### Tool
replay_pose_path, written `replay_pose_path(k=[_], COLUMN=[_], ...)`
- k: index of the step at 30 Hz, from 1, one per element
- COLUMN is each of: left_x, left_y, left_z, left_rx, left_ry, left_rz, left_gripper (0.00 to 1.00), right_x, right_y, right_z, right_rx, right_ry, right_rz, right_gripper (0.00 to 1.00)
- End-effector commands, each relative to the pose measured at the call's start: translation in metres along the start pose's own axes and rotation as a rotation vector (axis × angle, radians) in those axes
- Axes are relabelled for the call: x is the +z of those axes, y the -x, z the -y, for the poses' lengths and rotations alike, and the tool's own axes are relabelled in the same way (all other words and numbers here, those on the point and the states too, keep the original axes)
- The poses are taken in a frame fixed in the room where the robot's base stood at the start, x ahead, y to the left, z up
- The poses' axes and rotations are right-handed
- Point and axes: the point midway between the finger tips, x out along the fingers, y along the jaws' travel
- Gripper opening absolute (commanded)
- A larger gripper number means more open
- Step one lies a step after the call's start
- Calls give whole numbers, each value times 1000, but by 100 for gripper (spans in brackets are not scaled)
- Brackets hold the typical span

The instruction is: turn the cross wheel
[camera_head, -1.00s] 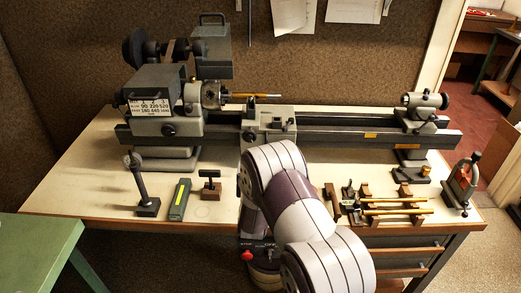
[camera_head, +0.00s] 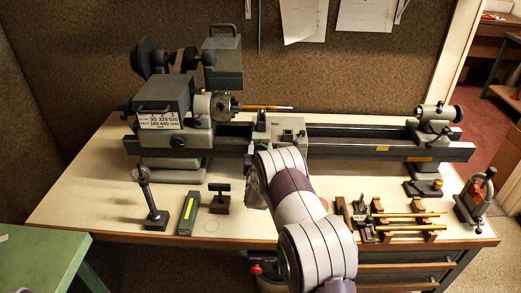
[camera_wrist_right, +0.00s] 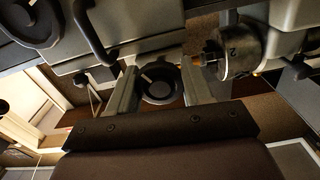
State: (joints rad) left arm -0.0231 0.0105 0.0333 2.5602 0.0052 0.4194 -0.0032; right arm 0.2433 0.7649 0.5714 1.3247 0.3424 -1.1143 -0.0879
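The cross wheel (camera_wrist_right: 158,86) shows in the right wrist view as a dark round wheel with a raised rim and a small pale mark. My right gripper (camera_wrist_right: 160,72) is open, with one grey finger on each side of the wheel. A gap shows beside the wheel, and I cannot tell whether either finger touches it. In the head view my right arm covers the front of the lathe carriage (camera_head: 288,127), hiding the wheel and most of the gripper. My left gripper is not in view.
The lathe chuck (camera_wrist_right: 245,50) is close to the right finger. The lathe bed (camera_head: 365,145) runs right to the tailstock (camera_head: 434,114). A stand (camera_head: 152,207), green box (camera_head: 189,214), rod rack (camera_head: 405,222) and red-handled tool (camera_head: 476,200) stand along the bench front.

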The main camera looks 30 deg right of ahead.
Motion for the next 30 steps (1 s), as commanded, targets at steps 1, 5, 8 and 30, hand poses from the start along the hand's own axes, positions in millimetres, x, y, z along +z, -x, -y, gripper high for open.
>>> replay_pose_path(k=[1, 5, 8, 30], left_x=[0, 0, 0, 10], left_y=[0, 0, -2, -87], left_z=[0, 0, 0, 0], left_rx=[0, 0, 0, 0], left_ry=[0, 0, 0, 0], left_rz=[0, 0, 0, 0], left_gripper=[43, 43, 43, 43], right_x=[0, 0, 1, 8], right_y=[0, 0, 0, 0], right_z=[0, 0, 0, 0], right_rx=[1, 1, 1, -1], right_ry=[0, -1, -7, -528], right_rz=[0, 0, 0, -2], right_gripper=[20, 20, 20, 20])
